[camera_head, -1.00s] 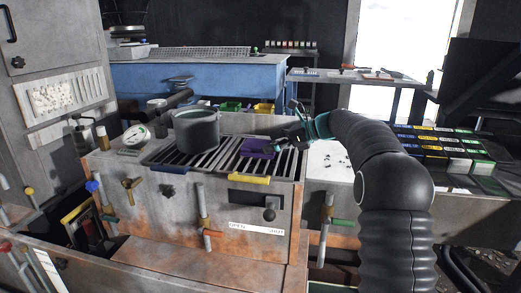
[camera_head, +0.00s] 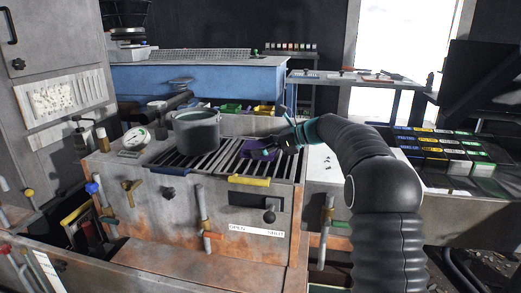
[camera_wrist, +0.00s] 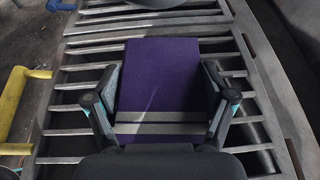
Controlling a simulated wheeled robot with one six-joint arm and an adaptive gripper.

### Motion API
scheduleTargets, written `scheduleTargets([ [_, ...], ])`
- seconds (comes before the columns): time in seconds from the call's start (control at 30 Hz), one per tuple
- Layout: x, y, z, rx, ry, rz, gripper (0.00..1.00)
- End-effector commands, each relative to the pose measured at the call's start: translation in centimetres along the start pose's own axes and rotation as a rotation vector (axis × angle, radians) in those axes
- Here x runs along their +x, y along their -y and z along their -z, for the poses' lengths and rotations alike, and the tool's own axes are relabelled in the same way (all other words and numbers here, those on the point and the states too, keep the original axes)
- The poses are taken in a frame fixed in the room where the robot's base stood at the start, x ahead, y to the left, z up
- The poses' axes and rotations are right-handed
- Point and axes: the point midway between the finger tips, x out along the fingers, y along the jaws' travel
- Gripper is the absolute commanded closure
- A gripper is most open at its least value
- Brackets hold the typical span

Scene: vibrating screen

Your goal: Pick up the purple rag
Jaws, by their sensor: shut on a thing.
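The purple rag (camera_head: 255,144) lies on the slatted grate on top of the machine, partly covered by my gripper in the head view. In the wrist view the rag (camera_wrist: 160,80) is a flat purple rectangle with grey stripes near its lower end. My gripper (camera_wrist: 160,95) has one finger at each side edge of the rag and is shut on it. In the head view my gripper (camera_head: 270,149) comes in from the right, low over the grate. The rag looks flat and level; I cannot tell whether it is clear of the slats.
A grey pot (camera_head: 197,133) stands on the grate to the left of the rag. A yellow handle (camera_head: 249,180) runs along the front edge. Blue, yellow and green boxes (camera_head: 440,148) stand at the right.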

Motion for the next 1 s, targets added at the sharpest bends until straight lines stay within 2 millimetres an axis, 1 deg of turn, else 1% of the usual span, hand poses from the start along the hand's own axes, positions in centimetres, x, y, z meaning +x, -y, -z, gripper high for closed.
scheduleTargets([
  [0.13,-0.2,0.0,-0.6,-0.002,0.001,0.001,0.52],
  [0.27,-0.7,0.0,-1.7,-0.003,0.001,0.001,0.52],
  [0.47,-1.7,0.0,-4.0,-0.004,0.0,0.001,0.52],
  [0.57,-1.9,-1.2,-4.4,-0.002,0.0,0.0,0.52],
  [0.77,-2.9,-4.0,-5.8,-0.003,0.001,0.0,0.52],
  [1.0,-4.2,-8.1,-7.9,-0.003,0.001,0.001,0.52],
])
